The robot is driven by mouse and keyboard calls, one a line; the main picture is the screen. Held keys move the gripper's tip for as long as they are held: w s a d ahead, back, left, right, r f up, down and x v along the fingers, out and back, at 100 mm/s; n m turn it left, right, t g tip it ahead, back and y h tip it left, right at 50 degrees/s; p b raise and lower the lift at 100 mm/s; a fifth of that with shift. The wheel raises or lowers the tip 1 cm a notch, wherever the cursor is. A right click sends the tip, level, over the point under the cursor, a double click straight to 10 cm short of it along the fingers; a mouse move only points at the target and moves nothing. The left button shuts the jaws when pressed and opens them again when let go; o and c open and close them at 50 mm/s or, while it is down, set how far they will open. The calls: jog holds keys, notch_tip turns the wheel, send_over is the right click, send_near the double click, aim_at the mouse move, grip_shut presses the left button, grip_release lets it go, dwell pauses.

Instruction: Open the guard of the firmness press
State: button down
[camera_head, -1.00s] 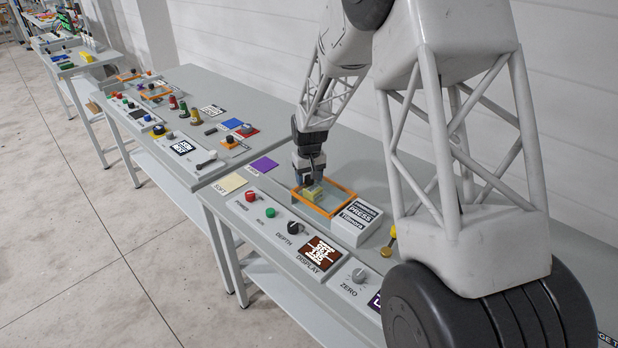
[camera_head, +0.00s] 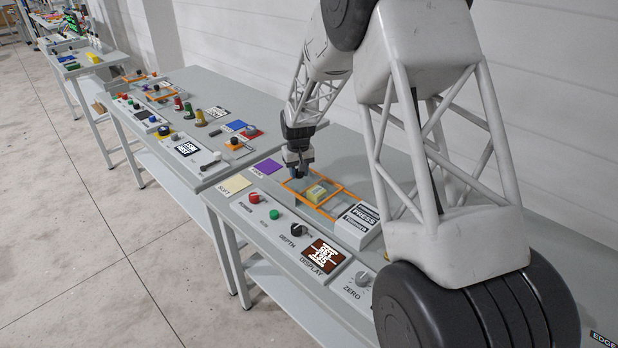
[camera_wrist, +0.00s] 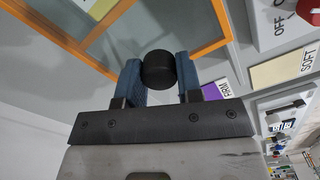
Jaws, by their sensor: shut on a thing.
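The firmness press (camera_head: 357,226) is a white labelled box on the near bench, with an orange-framed bed beside it. Its guard (camera_head: 290,190) is a clear panel with an orange frame, shifted left so that it only partly overlaps the bed. A yellow block (camera_head: 316,194) lies at the bed and shows through the clear area. My gripper (camera_head: 298,173) is at the guard's left end. In the wrist view my gripper (camera_wrist: 158,72) has its blue fingers on both sides of a round black knob (camera_wrist: 158,69), shut on it. The guard's orange frame (camera_wrist: 200,49) shows just beyond.
A control panel with a red button (camera_head: 254,197), a green button (camera_head: 274,214), a black depth knob (camera_head: 297,230) and a display (camera_head: 324,252) runs along the front. A purple FIRM card (camera_head: 268,167) and a cream SOFT card (camera_head: 235,184) lie left of the press.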

jog(key=w+a, duration=0.6)
jog(key=shift+w+a, duration=0.2)
jog(key=shift+a, duration=0.05)
jog(key=c, duration=0.8)
grip_release()
jog(key=shift+r, duration=3.9)
